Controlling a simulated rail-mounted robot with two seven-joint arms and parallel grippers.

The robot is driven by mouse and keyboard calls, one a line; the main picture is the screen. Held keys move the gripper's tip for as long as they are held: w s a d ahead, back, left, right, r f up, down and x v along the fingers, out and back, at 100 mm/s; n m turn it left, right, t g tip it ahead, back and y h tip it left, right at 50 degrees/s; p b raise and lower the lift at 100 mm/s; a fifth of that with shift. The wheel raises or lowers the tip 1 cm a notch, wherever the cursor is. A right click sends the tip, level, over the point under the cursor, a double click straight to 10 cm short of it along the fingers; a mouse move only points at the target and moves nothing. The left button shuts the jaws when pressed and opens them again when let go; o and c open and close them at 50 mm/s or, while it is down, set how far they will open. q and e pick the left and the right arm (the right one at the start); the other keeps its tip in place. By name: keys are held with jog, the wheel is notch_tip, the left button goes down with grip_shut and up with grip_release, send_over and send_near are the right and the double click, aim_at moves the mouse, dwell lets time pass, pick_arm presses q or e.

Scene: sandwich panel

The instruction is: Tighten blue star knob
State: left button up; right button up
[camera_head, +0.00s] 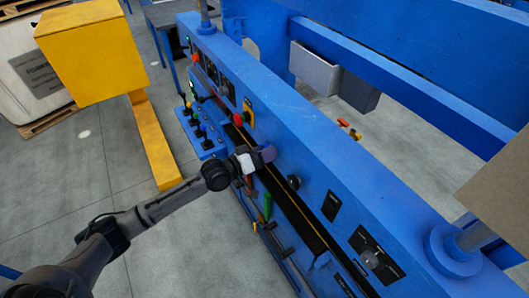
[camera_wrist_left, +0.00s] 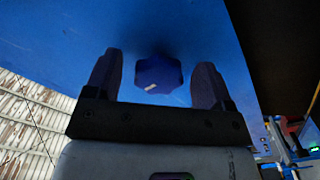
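The blue star knob (camera_wrist_left: 158,75) sits on the blue machine face in the left wrist view, dark and lobed with a small pale mark. My left gripper (camera_wrist_left: 157,84) is open, with one finger on each side of the knob and a visible gap on both sides. In the head view, my left gripper (camera_head: 262,157) is at the front side of the blue machine beam (camera_head: 310,135). The knob cannot be told apart from the gripper there. My right gripper is in neither view.
A red button on yellow (camera_head: 241,117) and a lever panel (camera_head: 198,130) lie up-left of my gripper. A black round knob (camera_head: 294,182) is to its right. A yellow box on a post (camera_head: 92,52) stands at the left. Grey floor is open below.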

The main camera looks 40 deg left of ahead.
pick_arm(q)
jog(key=p+v, duration=0.2)
jog(key=v, duration=1.1)
jog(key=shift+s, duration=0.35)
jog(key=shift+a, duration=0.1)
dwell(0.4)
